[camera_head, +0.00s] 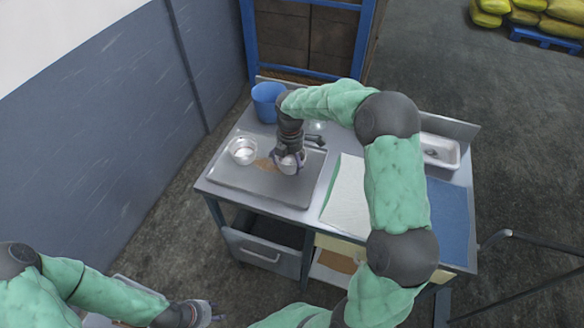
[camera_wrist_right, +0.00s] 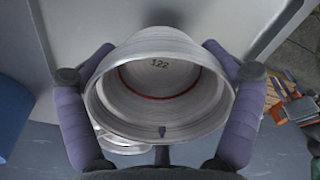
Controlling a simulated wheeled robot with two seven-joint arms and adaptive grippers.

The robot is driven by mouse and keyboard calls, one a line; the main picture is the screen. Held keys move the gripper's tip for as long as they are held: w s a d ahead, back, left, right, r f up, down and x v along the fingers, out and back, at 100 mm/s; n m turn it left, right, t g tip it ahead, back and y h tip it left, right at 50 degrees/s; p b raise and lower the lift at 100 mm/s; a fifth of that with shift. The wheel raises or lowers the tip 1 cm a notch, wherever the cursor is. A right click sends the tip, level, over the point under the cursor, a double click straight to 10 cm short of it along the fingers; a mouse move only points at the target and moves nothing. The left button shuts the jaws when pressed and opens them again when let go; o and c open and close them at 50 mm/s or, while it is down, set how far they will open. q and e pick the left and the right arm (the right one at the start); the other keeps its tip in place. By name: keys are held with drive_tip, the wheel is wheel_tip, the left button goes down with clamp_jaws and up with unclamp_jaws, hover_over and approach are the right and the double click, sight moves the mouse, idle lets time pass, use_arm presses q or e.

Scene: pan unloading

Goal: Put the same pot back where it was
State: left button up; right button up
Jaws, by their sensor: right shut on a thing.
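My right gripper (camera_head: 290,158) is over the grey tray (camera_head: 240,190) on the worktable. It is shut on a silvery metal pot (camera_head: 289,165). In the right wrist view the held pot (camera_wrist_right: 160,75) sits between the two fingers, its opening facing the camera, with "122" and a reddish ring inside. I cannot tell whether it touches the tray. A second metal pot (camera_head: 242,151) stands upright on the tray to the left; part of it shows below the held pot in the wrist view (camera_wrist_right: 122,144). My left gripper (camera_head: 212,312) is low at the bottom, away from the table, open and empty.
A brownish patch (camera_head: 264,164) marks the tray between the pots. A blue bucket (camera_head: 267,103) stands behind the tray. The tray's front is clear.

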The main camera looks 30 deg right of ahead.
sight(292, 164)
drive_tip(key=shift+d+f, duration=0.2)
drive_tip(key=shift+w+d+f+b, duration=0.1)
drive_tip(key=shift+f+b, duration=0.1)
drive_tip(key=shift+f, duration=0.65)
drive_tip(key=shift+d+f+b, duration=0.1)
drive_tip(key=shift+f+b, duration=0.05)
drive_tip(key=shift+f, duration=0.7)
drive_tip(key=shift+f, duration=0.2)
drive_tip(key=o, duration=1)
wheel_tip(292, 164, up, 12)
drive_tip(key=p, duration=0.2)
drive_tip(key=shift+r, duration=0.2)
